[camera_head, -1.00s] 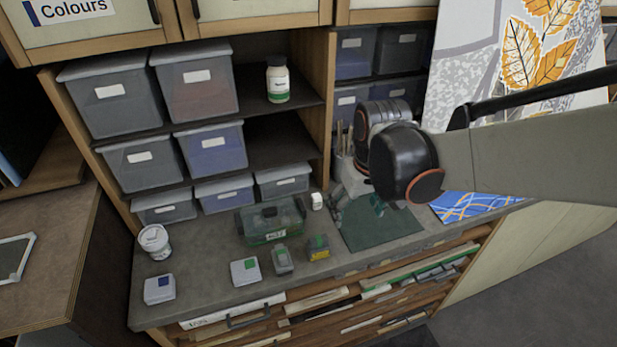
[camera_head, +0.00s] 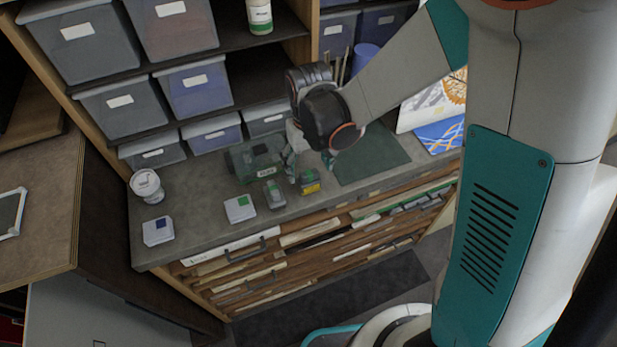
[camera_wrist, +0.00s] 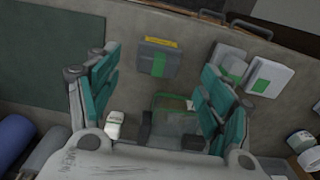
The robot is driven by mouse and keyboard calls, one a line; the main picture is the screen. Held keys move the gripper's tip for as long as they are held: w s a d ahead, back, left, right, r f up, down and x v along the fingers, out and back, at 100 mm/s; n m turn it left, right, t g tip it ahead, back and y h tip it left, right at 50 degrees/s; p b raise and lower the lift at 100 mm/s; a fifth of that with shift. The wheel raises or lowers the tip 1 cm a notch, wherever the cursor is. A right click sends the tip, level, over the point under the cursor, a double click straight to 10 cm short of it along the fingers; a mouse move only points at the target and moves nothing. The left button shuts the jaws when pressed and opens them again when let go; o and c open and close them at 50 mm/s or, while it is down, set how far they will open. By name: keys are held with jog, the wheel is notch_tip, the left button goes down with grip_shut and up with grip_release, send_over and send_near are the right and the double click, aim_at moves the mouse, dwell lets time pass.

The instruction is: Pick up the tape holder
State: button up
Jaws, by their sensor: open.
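My gripper (camera_head: 308,165) is open and empty, pointing down over the counter with one finger on each side in the wrist view (camera_wrist: 160,85). A grey block with a yellow edge and a green panel (camera_head: 310,182) looks most like the tape holder, though I cannot be sure. In the wrist view the block (camera_wrist: 158,60) lies on the counter, roughly in line with the gap between the fingers. I cannot tell the height of the fingertips above it.
A translucent green box (camera_head: 256,158) stands close behind the block. A small grey item (camera_head: 273,195) and a green-marked white box (camera_head: 240,209) lie left of it. A green mat (camera_head: 370,155) lies to the right. Shelves with grey bins (camera_head: 198,90) rise behind.

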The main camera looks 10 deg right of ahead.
aim_at(309, 173)
jog(key=shift+d+f, duration=0.1)
jog(key=shift+f, duration=2.7)
jog(key=c, duration=1.2)
